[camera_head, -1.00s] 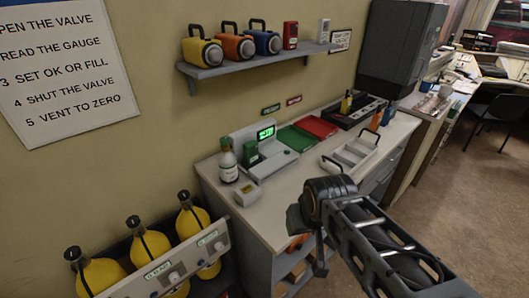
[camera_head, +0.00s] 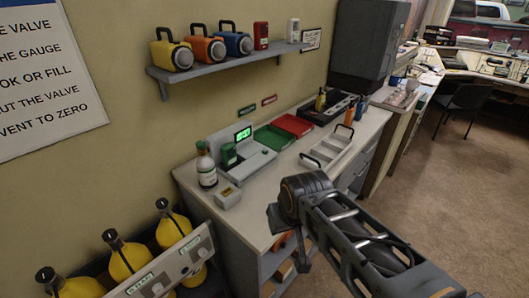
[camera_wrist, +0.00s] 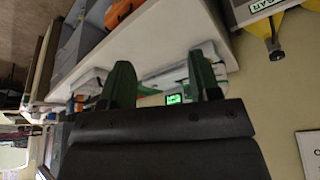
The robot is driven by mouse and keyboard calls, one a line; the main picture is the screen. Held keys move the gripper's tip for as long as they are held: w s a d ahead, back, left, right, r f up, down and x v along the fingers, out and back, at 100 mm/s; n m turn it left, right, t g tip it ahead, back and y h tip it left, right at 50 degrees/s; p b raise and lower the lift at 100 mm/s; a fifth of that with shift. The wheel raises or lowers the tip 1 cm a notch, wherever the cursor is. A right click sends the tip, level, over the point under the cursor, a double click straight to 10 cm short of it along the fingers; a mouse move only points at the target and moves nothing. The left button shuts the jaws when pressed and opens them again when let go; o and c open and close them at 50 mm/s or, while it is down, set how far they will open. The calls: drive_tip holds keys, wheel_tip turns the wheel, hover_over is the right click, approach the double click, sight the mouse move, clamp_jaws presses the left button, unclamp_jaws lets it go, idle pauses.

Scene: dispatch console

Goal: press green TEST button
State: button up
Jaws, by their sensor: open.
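The test station (camera_head: 250,161) is a pale unit on the counter with a lit green screen (camera_head: 243,134) and a dark green device (camera_head: 228,154) at its left. I cannot make out a separate green TEST button on it. My gripper (camera_wrist: 160,82) is open and empty in the wrist view, its two dark green fingers apart. The station's lit screen also shows in the wrist view (camera_wrist: 174,99), between the fingers and beyond them. In the head view my wrist hangs in front of the counter's near edge, right of and below the station; the fingertips are not clear there.
A white-and-green bottle (camera_head: 206,168) and a small pale box (camera_head: 228,197) stand left of the station. Green (camera_head: 273,138) and red (camera_head: 294,125) trays lie behind it. Yellow cylinders (camera_head: 128,258) stand below left. A shelf (camera_head: 225,58) hangs above.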

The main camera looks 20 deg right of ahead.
clamp_jaws()
idle(0.3)
idle(1.1)
